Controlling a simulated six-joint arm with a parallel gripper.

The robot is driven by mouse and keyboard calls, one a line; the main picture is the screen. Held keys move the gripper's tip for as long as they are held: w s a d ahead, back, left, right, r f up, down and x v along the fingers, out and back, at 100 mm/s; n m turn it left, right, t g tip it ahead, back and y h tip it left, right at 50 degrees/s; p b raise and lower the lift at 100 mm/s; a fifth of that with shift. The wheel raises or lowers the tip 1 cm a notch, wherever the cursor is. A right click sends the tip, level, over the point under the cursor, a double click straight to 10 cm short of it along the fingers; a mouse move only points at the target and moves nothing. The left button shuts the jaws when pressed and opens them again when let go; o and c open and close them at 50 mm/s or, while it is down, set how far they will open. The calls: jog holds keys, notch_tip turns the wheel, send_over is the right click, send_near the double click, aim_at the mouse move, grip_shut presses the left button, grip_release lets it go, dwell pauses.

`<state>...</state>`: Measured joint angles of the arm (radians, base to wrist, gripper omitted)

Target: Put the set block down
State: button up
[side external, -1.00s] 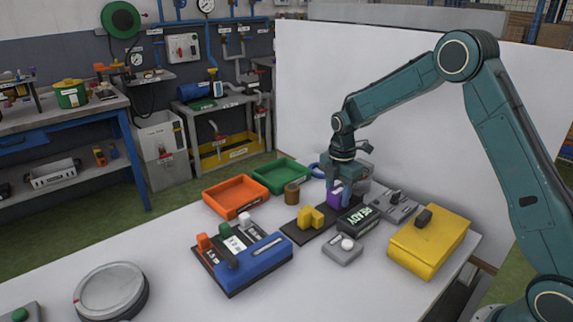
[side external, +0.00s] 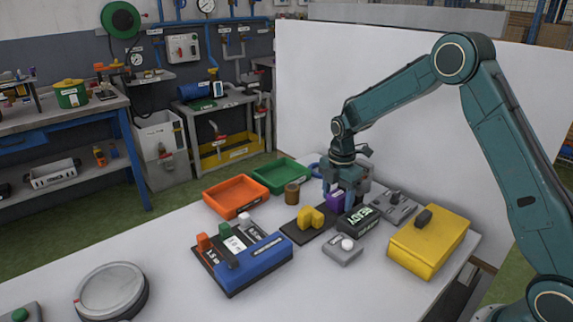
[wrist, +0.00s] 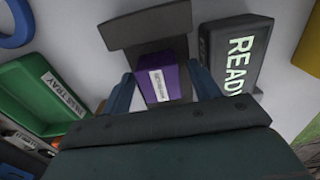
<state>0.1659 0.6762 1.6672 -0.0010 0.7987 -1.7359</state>
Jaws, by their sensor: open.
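The purple set block (side external: 334,202) stands at the far end of a dark base plate (side external: 300,234), with a yellow stepped piece (side external: 311,218) on the same plate. In the wrist view the purple block (wrist: 170,72) has a white label and sits on the dark plate (wrist: 148,27). My gripper (side external: 341,198) is low over the block and open. In the wrist view its blue fingers (wrist: 161,80) stand on either side of the block. The block's lower part is partly hidden in the side view.
The black READY sign box (side external: 358,220) is close to my gripper's right. A green tray (side external: 281,182), an orange tray (side external: 236,211) and a brown cylinder (side external: 292,194) stand left. A grey button box (side external: 343,252) and yellow case (side external: 440,260) are nearer.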

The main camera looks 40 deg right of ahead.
aim_at(339, 195)
jog(key=shift+r, duration=0.15)
notch_tip(339, 195, up, 12)
dwell(0.6)
dwell(0.5)
jog(key=s+a+r+m+t, duration=0.1)
jog(key=s+a+r+m, duration=0.3)
jog(key=s, duration=0.3)
jog(key=s+a+r+m+t, duration=0.1)
jog(key=s+r+m+t, duration=0.1)
jog(key=s+r+m, duration=0.4)
jog(key=s+a+m+t, duration=0.2)
jog(key=s+m, duration=0.6)
jog(key=s, duration=1)
jog(key=shift+a+f+t, duration=0.3)
jog(key=shift+a+f, duration=0.15)
jog(key=shift+a, duration=0.15)
